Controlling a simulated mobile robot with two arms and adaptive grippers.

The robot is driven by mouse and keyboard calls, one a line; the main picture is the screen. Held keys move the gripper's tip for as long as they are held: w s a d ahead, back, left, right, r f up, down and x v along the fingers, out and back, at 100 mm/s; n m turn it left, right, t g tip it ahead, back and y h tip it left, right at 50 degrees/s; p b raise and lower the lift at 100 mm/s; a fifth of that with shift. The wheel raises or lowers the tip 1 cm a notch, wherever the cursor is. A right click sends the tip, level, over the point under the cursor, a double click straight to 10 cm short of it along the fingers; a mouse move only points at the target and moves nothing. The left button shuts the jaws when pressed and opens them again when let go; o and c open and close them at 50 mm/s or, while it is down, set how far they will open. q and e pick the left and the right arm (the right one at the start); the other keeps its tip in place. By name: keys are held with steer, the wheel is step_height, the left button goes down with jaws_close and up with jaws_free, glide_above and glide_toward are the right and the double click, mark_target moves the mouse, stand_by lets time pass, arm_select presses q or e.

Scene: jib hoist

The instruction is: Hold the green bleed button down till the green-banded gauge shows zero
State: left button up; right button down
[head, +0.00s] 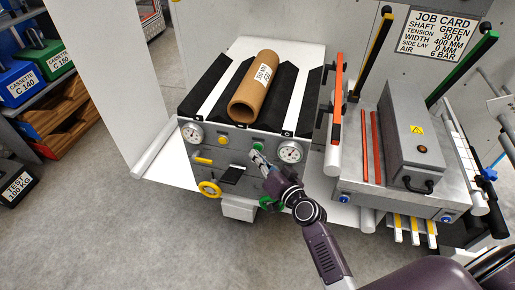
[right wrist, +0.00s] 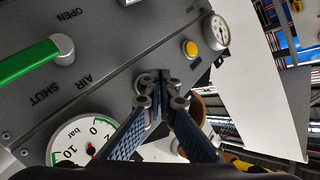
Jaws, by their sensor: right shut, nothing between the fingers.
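The grey control panel (head: 216,158) stands in the middle of the head view. The green bleed button (head: 258,148) is on its upper right part, just above my right gripper (head: 257,160). In the right wrist view the shut, empty fingertips (right wrist: 160,78) point at the panel and cover the spot where the button would be; I cannot tell whether they touch or press it. The right gauge (head: 289,152) shows close up in the wrist view (right wrist: 82,140) with green marks, 0, 10 and "bar"; its needle is not clearly readable. My left gripper is not in view.
A yellow button (right wrist: 190,48) and another gauge (right wrist: 218,32) are farther along the panel. A green AIR lever (right wrist: 30,62) is near the gripper. A cardboard tube (head: 256,86) lies on top. A grey box (head: 408,135) stands to the right; open floor (head: 120,240) is at left.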

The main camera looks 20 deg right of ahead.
steer(key=shift+w+d, duration=0.15)
steer(key=shift+w, duration=0.05)
steer(key=shift+w+d, duration=0.3)
steer(key=shift+w, duration=0.1)
stand_by(1.8)
steer(key=shift+s+a, duration=0.1)
steer(key=shift+s, duration=0.05)
stand_by(1.5)
steer(key=shift+s+a, duration=0.45)
steer(key=shift+s, duration=0.2)
steer(key=s+a, duration=0.1)
steer(key=s, duration=0.1)
steer(key=s+a+p, duration=0.1)
steer(key=s, duration=0.1)
steer(key=shift+a, duration=0.4)
steer(key=shift+f, duration=0.15)
